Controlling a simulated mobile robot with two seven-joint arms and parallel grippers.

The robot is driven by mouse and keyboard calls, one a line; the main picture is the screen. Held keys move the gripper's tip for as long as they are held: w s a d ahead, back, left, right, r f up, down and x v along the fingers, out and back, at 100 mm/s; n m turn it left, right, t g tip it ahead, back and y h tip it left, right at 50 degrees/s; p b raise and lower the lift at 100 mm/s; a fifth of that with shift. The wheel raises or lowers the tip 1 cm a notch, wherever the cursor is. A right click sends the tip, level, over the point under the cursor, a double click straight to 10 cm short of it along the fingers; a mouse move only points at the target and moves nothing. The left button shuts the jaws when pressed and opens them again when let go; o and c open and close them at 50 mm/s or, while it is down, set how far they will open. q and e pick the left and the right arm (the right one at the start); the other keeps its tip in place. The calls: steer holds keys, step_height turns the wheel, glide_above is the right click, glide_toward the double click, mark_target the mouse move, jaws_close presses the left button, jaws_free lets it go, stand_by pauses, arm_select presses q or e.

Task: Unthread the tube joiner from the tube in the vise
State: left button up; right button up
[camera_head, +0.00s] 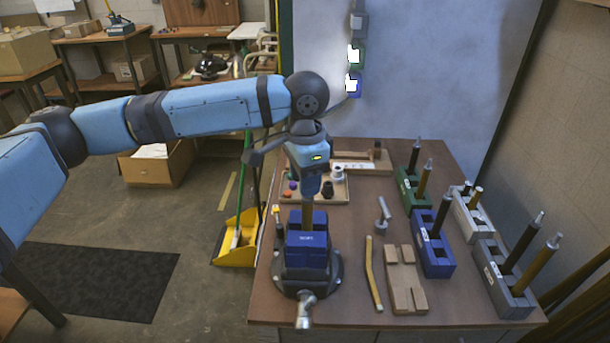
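A blue vise (306,250) on a dark round base stands at the front left of the table. A brownish tube (307,217) stands upright in it. My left gripper (307,197) points straight down over the vise, at the upper end of the tube. The gripper hides the top of the tube, and I cannot make out the tube joiner. The fingers are too small and covered to tell whether they are shut on anything. My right gripper is not in view.
A tray (341,192) of small parts lies behind the vise. Green (417,199), blue (434,258), white and grey (505,297) holders with upright rods fill the right side.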

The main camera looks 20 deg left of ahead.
arm_select(q)
jaws_close()
steer(key=shift+r+p, duration=0.85)
steer(key=shift+p, duration=0.5)
stand_by(0.4)
steer(key=shift+r+p, duration=0.9)
steer(key=shift+p, duration=0.5)
step_height(320, 180, up, 4)
steer(key=p, duration=0.5)
steer(key=shift+p, duration=0.35)
